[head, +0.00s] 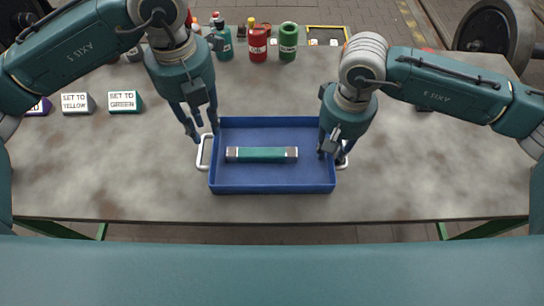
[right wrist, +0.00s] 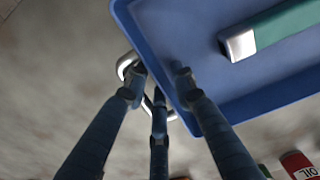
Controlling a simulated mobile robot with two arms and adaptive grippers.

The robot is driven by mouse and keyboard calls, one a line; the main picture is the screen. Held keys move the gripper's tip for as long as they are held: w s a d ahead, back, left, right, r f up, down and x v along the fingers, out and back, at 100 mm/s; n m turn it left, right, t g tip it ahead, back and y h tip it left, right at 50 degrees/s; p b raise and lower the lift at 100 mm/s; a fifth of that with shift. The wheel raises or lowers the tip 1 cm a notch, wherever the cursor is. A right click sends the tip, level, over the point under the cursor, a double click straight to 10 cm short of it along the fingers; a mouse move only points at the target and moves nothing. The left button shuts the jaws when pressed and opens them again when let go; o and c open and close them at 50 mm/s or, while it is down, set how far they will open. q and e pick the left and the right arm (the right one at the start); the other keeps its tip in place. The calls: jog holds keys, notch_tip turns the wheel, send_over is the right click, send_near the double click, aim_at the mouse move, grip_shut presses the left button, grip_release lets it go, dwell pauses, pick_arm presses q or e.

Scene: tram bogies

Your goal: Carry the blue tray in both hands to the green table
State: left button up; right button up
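The blue tray (head: 272,187) stands flat on a grey worktable (head: 150,170) whose visible legs are green. A green bar with silver ends (head: 262,155) lies inside it. My left gripper (head: 203,132) points down at the tray's left handle (head: 204,152), its fingers apart with nothing seen between them. My right gripper (head: 334,152) is at the right handle (head: 343,160). In the right wrist view its fingers (right wrist: 158,88) are spread over the silver handle (right wrist: 125,65) and the tray's wall; contact is unclear. No separate green table can be made out.
Signs reading SET TO YELLOW (head: 77,103) and SET TO GREEN (head: 125,101) stand at left. A red can (head: 257,45), a green can (head: 288,42) and several bottles line the back edge. Tabletop in front of the tray is clear. Large wheels (head: 490,30) stand beyond.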

jog(key=shift+r, duration=0.2)
pick_arm(q)
notch_tip(320, 180, up, 2)
jog(key=shift+r, duration=0.1)
pick_arm(e)
notch_tip(320, 180, up, 12)
jog(key=shift+f, duration=0.2)
dwell(0.5)
